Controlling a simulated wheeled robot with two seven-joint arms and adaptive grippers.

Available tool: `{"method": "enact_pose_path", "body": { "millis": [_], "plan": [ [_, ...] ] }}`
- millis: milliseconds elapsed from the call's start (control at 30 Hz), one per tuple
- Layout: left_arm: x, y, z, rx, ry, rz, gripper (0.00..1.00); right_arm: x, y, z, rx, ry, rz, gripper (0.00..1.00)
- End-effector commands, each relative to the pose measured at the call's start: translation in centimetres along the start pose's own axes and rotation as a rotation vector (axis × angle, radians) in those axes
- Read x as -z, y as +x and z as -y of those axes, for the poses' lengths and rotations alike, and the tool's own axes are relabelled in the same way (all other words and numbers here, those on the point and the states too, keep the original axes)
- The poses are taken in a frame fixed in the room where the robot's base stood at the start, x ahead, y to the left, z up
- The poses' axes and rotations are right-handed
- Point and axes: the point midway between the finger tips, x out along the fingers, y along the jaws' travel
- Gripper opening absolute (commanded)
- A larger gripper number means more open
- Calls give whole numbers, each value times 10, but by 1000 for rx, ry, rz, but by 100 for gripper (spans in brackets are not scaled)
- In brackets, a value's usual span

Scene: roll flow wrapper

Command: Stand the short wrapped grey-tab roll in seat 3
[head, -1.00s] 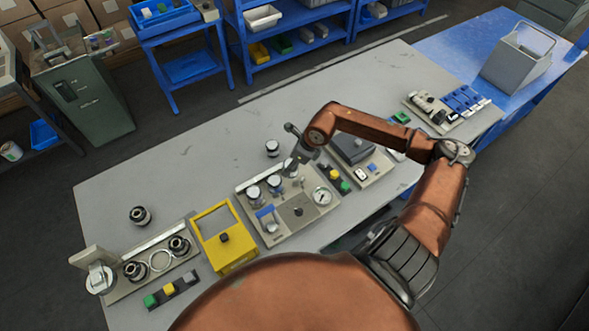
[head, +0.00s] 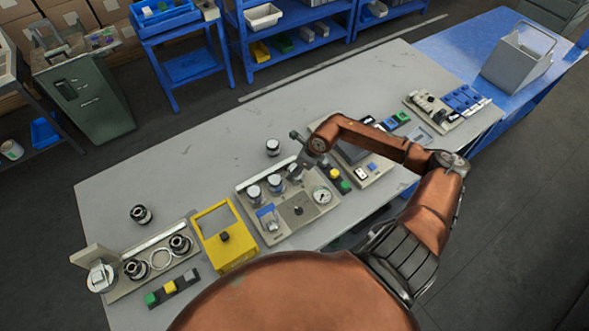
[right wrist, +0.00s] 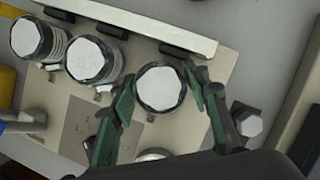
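My right gripper (right wrist: 160,92) has its green-padded fingers on both sides of a short roll (right wrist: 160,87) with a pale round top and dark rim. The fingers look shut on it, though contact is partly hidden. The roll is upright, at or just above the third place in the fixture's row; its base and any grey tab are hidden. Two similar rolls, the middle one (right wrist: 92,60) and the end one (right wrist: 38,38), stand beside it. In the head view the gripper (head: 296,172) is over the right end of the fixture (head: 247,186). My left gripper is not in view.
A dark roll (head: 273,147) stands alone behind the fixture. A pale rail (right wrist: 150,27) runs behind the rolls. The table behind is mostly clear.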

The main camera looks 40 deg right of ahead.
Motion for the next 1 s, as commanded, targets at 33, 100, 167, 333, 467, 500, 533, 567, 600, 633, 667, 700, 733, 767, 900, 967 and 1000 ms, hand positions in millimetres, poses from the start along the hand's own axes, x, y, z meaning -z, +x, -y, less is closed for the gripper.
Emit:
{"method": "enact_pose_path", "body": {
  "millis": [33,100,167,333,467,500,533,567,600,633,667,700,733,767,900,967,1000],
  "plan": [
    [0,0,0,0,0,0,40,0,0,0,0,0,0,48],
    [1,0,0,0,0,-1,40,0,0,0,0,0,0,53],
    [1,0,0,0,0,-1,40,0,0,0,0,0,0,57],
    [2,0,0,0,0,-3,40,0,0,0,0,0,0,57],
    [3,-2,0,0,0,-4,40,-1,-2,0,0,0,1,57],
    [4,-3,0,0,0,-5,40,-2,-4,0,0,0,1,57],
    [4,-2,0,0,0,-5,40,-1,-6,1,2,-1,0,57],
    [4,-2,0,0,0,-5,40,-1,-10,1,3,-2,0,57],
    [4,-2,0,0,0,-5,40,-1,-15,2,4,-3,0,57],
    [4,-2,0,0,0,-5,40,-1,-20,2,4,-3,0,57],
    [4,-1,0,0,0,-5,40,-1,-25,2,4,-3,-1,57],
    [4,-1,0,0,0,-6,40,0,-33,1,4,-4,-2,57],
    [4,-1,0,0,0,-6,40,0,-40,2,5,-3,-2,57],
    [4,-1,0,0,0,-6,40,0,-46,2,5,-3,-1,57],
    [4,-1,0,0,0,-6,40,0,-76,1,4,-3,-3,57],
    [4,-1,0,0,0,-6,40,0,-88,1,4,-2,-3,57],
    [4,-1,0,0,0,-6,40,0,-95,1,4,-2,-3,57]
  ]
}}
